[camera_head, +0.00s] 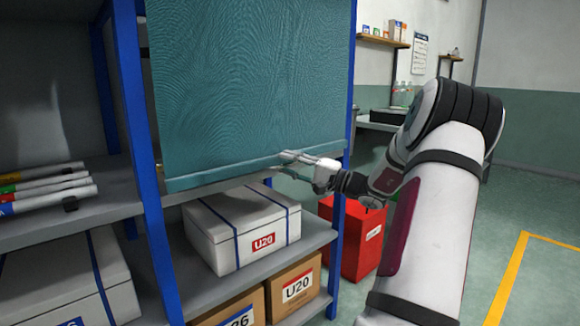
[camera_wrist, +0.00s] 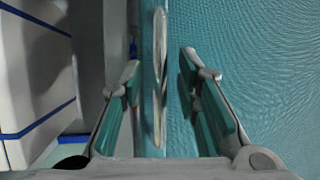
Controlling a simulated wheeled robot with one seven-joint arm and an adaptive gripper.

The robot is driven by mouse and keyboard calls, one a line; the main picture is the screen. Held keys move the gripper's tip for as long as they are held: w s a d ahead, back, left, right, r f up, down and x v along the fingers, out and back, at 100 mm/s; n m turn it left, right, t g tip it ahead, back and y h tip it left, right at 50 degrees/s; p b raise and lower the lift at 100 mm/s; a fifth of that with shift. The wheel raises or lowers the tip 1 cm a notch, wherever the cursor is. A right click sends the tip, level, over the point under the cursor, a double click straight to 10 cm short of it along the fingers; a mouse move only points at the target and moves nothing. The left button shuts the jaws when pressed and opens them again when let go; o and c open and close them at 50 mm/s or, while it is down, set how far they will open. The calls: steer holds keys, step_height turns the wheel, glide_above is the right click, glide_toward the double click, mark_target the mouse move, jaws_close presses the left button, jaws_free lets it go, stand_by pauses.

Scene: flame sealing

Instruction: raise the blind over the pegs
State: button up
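The teal blind (camera_head: 250,85) hangs lowered across the upper bay of the blue-posted shelf. It ends in a bottom rail (camera_head: 225,175) just above the lower opening. My gripper (camera_head: 287,163) is at the right half of this rail. In the wrist view the blind (camera_wrist: 265,50) fills the right side. A thin, pale, elongated handle (camera_wrist: 160,75) on the rail lies between the fingers of my gripper (camera_wrist: 160,62). The fingers are apart, one on each side, with gaps to the handle. The pegs are not visible.
Below the blind stand a white U20 box (camera_head: 240,225) and cardboard boxes (camera_head: 293,285). Rolled tubes (camera_head: 45,190) lie on the left shelf. A blue post (camera_head: 345,120) and a red bin (camera_head: 355,240) are close to my arm. The floor at right is free.

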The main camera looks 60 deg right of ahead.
jaws_close()
steer(key=shift+r, duration=0.1)
step_height(320, 180, up, 54)
steer(key=p, duration=2.7)
steer(key=shift+f, duration=0.25)
jaws_free()
steer(key=shift+f, duration=0.1)
steer(key=shift+s, duration=0.15)
